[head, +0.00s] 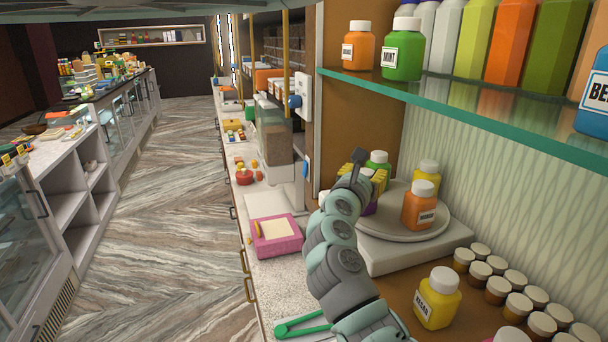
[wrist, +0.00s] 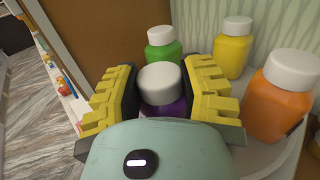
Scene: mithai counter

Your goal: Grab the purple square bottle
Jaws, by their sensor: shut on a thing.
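The purple bottle (wrist: 163,108) has a white cap and stands upright between the yellow ridged fingers of my gripper (wrist: 163,98) in the wrist view. My gripper is shut on it from both sides. In the head view my gripper (head: 365,180) is over the left part of the grey round turntable (head: 440,226), and only a sliver of the purple bottle (head: 371,207) shows. My gripper and arm hide most of it there. I cannot tell whether its base touches the turntable.
A green bottle (wrist: 163,48) stands just behind the purple one. A yellow bottle (wrist: 231,52) and an orange bottle (wrist: 278,100) stand to the right. A glass shelf (head: 470,100) with bottles hangs above. Small jars (head: 495,292) and a yellow bottle (head: 437,299) stand in front.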

